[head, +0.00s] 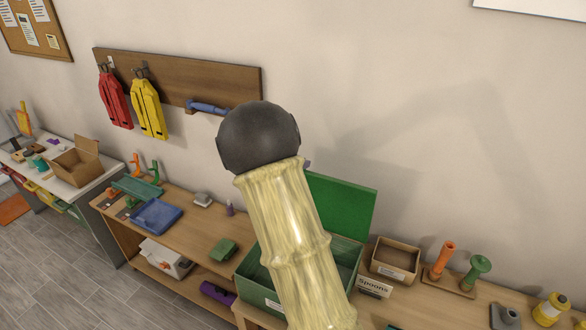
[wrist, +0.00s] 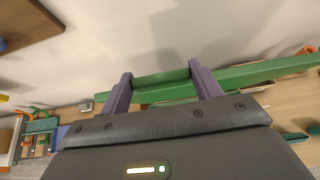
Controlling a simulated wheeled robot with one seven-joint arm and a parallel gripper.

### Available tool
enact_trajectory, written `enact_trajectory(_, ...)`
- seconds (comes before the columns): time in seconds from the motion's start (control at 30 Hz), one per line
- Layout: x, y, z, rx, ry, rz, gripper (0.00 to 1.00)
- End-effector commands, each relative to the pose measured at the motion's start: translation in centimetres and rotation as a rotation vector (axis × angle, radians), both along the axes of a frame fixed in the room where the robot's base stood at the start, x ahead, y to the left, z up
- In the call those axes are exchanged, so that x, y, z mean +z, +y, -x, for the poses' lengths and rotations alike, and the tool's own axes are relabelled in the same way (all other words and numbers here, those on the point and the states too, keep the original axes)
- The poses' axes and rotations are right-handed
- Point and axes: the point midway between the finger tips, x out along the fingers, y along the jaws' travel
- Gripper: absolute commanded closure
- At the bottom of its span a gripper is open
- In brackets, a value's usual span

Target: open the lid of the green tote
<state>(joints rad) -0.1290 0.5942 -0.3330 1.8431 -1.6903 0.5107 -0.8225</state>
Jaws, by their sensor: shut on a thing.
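The green tote (head: 248,284) stands on the wooden bench in the head view, partly hidden behind my arm. Its green lid (head: 343,205) is raised, standing up at the back of the tote, and the tote's inside shows. In the wrist view my gripper (wrist: 161,76) has its two purple fingers on either side of a green bar-like part of the lid (wrist: 262,74), shut on it. In the head view my arm hides nearly all of the gripper, near the lid's upper left corner.
A cardboard box (head: 395,259) and a "Spoons" sign (head: 374,287) stand right of the tote. Orange (head: 443,260) and green (head: 475,272) spools stand beyond. Left lie a small green item (head: 223,249) and a blue tray (head: 156,215). The wall is close behind.

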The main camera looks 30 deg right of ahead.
Motion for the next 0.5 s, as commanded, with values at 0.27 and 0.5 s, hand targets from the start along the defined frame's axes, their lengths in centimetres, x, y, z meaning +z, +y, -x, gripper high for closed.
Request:
enact_trajectory(0.27, 0.53, -0.21, -0.58, 0.006, -0.006, 0.005, 0.77)
enact_trajectory(0.5, 0.56, -0.28, -0.55, 0.005, -0.007, 0.006, 0.29)
